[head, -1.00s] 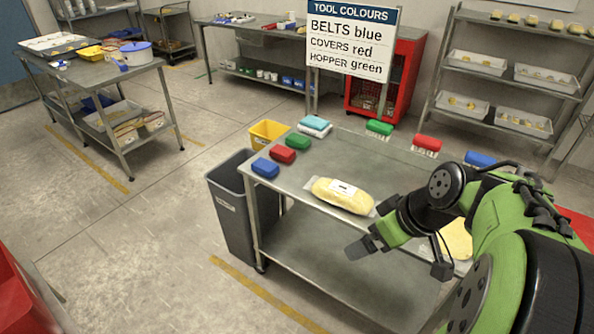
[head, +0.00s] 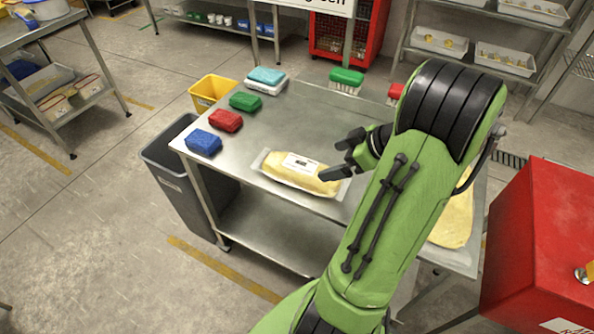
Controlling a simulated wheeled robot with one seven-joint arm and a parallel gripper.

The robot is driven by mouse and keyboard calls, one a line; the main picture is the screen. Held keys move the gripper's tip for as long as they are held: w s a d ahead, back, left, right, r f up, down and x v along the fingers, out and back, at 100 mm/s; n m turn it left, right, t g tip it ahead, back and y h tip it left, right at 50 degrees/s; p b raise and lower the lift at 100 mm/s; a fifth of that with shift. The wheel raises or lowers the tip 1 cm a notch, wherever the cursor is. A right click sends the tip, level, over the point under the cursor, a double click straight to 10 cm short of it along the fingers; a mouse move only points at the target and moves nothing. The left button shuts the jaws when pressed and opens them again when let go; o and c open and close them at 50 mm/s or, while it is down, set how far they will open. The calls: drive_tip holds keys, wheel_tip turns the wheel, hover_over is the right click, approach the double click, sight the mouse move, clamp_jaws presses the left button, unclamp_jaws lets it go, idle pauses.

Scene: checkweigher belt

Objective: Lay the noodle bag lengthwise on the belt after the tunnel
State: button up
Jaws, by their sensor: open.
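A yellow noodle bag (head: 280,170) with a white label and clear ends lies flat on the steel table (head: 290,130), near its front edge. My gripper (head: 338,158) is open, with its fingers at the bag's right end. The lower finger overlaps the bag in the picture; I cannot tell whether it touches. A second yellow bag (head: 453,222) lies farther right on the table, partly hidden behind my arm. No belt or tunnel shows in the head view.
Blue (head: 203,142), red (head: 226,121) and green (head: 245,101) pieces line the table's left side. A grey bin (head: 168,160) stands at its left end. A red cabinet (head: 540,235) stands at the right. The tabletop's middle is clear.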

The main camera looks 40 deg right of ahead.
sight(312, 168)
drive_tip(key=b+x, duration=0.3)
drive_tip(key=x, duration=0.9)
drive_tip(key=shift+d+f, duration=0.15)
drive_tip(key=shift+f, duration=0.1)
drive_tip(key=shift+r, duration=0.1)
drive_tip(key=c, duration=1.1)
